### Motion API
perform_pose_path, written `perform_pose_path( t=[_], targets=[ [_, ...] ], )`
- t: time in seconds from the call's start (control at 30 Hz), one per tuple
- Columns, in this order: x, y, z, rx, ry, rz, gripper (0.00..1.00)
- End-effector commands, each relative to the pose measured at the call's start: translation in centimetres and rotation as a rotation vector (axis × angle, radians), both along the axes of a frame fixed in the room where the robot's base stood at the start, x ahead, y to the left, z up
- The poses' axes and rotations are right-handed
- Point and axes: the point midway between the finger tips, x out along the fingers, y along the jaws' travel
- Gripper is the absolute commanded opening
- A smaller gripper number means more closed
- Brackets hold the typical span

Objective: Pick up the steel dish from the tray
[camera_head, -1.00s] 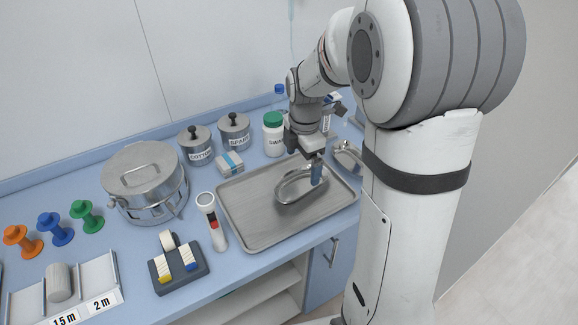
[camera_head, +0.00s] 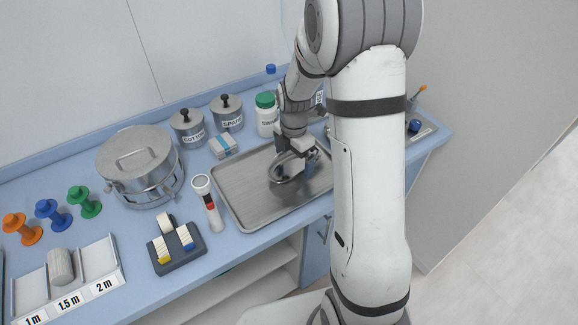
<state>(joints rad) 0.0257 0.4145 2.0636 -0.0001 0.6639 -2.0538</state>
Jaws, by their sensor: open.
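The steel tray (camera_head: 240,205) lies on the blue counter. The oval steel dish (camera_head: 284,175) is at the tray's right half. It looks tilted, with a dark shadow on the tray below it; I cannot tell whether it touches the tray. My gripper (camera_head: 305,162) points down at the dish's right side, with a finger overlapping its rim in the picture. The jaws are open, and part of the dish is hidden behind them.
A white-labelled bottle with green cap (camera_head: 266,115), two steel canisters (camera_head: 227,113) and a small box (camera_head: 223,146) stand behind the tray. A large lidded pot (camera_head: 140,165) is farther left.

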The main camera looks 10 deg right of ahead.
Motion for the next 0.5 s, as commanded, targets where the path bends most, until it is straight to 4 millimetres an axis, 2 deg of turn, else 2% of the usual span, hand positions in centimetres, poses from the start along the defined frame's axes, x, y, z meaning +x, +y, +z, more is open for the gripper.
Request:
perform_pose_path(
  t=[0.13,0.5],
  targets=[
    [0.0,-0.03,0.02,0.0,0.0,-0.001,0.98],
    [0.01,-0.06,0.05,0.0,0.0,-0.002,0.68]
  ],
)
